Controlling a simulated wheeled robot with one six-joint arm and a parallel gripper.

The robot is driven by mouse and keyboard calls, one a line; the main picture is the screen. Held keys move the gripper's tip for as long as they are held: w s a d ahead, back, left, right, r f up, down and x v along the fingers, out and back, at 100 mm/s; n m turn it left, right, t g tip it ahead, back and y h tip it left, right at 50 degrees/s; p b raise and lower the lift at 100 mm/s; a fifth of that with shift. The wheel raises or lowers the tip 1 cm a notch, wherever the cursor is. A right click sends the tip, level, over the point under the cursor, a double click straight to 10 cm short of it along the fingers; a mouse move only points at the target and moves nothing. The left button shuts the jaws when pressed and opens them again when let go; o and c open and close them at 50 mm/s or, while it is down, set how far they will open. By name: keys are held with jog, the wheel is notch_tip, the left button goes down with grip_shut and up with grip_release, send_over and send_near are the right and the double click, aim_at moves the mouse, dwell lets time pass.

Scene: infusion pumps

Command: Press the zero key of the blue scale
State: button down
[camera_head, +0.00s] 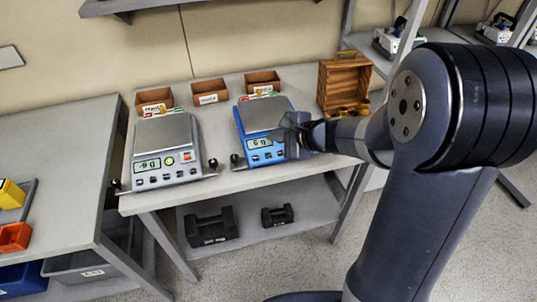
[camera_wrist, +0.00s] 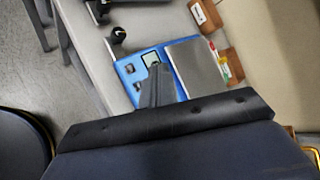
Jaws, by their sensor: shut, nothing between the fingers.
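The blue scale (camera_head: 262,128) stands on the grey table, to the right of a grey-white scale. Its display (camera_head: 260,143) reads what looks like 6 g, and a row of dark keys runs along its front panel. My gripper (camera_head: 292,132) is shut and empty at the right side of the blue scale, over or against its front panel; I cannot tell whether it touches. In the wrist view the blue scale (camera_wrist: 131,67) lies beyond my gripper (camera_wrist: 158,72), whose fingertips hide part of the panel. I cannot make out the zero key's label.
The grey-white scale (camera_head: 164,150) shows a display of about -9 g. Several small brown boxes (camera_head: 209,91) stand behind the scales. A wooden crate (camera_head: 344,82) stands at the right back. Black weights (camera_head: 211,228) lie on the lower shelf. Another table (camera_head: 55,130) is at left.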

jog(key=b, duration=0.5)
send_over(273, 161)
jog(key=f, duration=0.7)
jog(key=shift+s+f, duration=0.25)
jog(key=shift+f, duration=0.05)
jog(key=shift+w+f+b, duration=0.2)
jog(key=shift+f+b, duration=0.2)
jog(key=shift+b, duration=0.1)
dwell(0.8)
jog(key=shift+w+f+b, duration=0.1)
jog(key=shift+f+b, duration=0.3)
jog(key=shift+b, duration=0.25)
jog(key=shift+f+b, duration=0.3)
jog(key=shift+b, duration=0.1)
dwell(0.3)
dwell(0.4)
jog(key=shift+r+p, duration=0.35)
jog(key=shift+r, duration=0.35)
jog(key=shift+s+d+r+p, duration=0.1)
jog(key=shift+s+r+p, duration=0.15)
jog(key=shift+r+p, duration=0.4)
jog(key=shift+s+r+p, duration=0.3)
jog(key=shift+r+p, duration=0.1)
jog(key=shift+r, duration=0.6)
jog(key=shift+s+d+r+p, duration=0.1)
jog(key=shift+s+r+p, duration=0.15)
jog(key=shift+r+p, duration=0.4)
